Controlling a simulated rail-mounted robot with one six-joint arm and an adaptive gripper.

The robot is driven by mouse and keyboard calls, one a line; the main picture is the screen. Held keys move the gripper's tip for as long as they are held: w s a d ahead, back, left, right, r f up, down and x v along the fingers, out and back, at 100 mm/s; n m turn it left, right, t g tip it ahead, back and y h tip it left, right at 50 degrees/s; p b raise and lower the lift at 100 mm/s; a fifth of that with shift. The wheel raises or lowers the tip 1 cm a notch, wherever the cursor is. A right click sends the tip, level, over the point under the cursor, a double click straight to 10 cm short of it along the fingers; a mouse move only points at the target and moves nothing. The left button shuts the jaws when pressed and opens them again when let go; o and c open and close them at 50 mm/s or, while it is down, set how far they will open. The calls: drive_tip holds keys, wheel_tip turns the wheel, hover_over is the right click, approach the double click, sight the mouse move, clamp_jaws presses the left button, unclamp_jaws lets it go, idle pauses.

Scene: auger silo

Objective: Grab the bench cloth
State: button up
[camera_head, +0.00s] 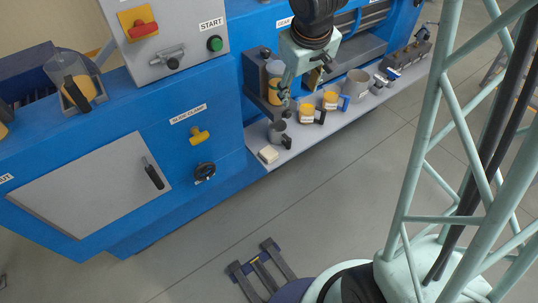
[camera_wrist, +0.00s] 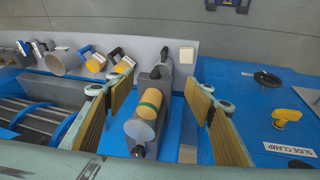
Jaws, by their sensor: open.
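The bench cloth looks like a small folded off-white block (camera_head: 268,154) at the near left end of the grey shelf. In the wrist view the cloth (camera_wrist: 187,55) lies on the shelf end, beyond and a little right of the space between my fingers. My gripper (camera_head: 305,82) hangs over the blue machine's front, up and to the right of the cloth. In the wrist view its two fingers (camera_wrist: 160,98) stand wide apart. A yellow cylinder with a green band (camera_wrist: 148,103) appears between them, with no visible finger contact. The cloth is apart from my gripper.
A dark mug (camera_head: 277,132) stands close to the cloth. Yellow-and-white mugs (camera_head: 306,112) and a grey pot (camera_head: 357,82) stand farther along the shelf (camera_head: 315,137). A yellow slide-clamp knob (camera_head: 200,135) and a black handwheel (camera_head: 204,171) project left of the shelf. The floor in front is mostly clear.

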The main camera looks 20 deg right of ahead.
drive_tip(key=w+a+f+n+y, duration=0.1)
drive_tip(key=w+a+f, duration=0.1)
drive_tip(key=f, duration=1.1)
drive_tip(key=w+a+f+n+y+b, duration=0.1)
drive_tip(key=w+a+f, duration=0.1)
drive_tip(key=f, duration=1)
drive_tip(key=shift+w+a+f+g+y, duration=0.3)
drive_tip(key=shift+w+a+f+g, duration=0.1)
drive_tip(key=shift+w, duration=0.35)
drive_tip(key=shift+f, duration=0.1)
drive_tip(key=b, duration=0.3)
hover_over(270, 152)
drive_tip(key=s, duration=0.1)
drive_tip(key=shift+s+d+f, duration=0.1)
drive_tip(key=shift+f, duration=1.9)
drive_tip(key=shift+s+d+f, duration=0.1)
drive_tip(key=shift+f, duration=1.85)
drive_tip(key=shift+f, duration=0.1)
drive_tip(key=shift+b+x, duration=1.05)
drive_tip(key=shift+x, duration=1.5)
drive_tip(key=c, duration=0.9)
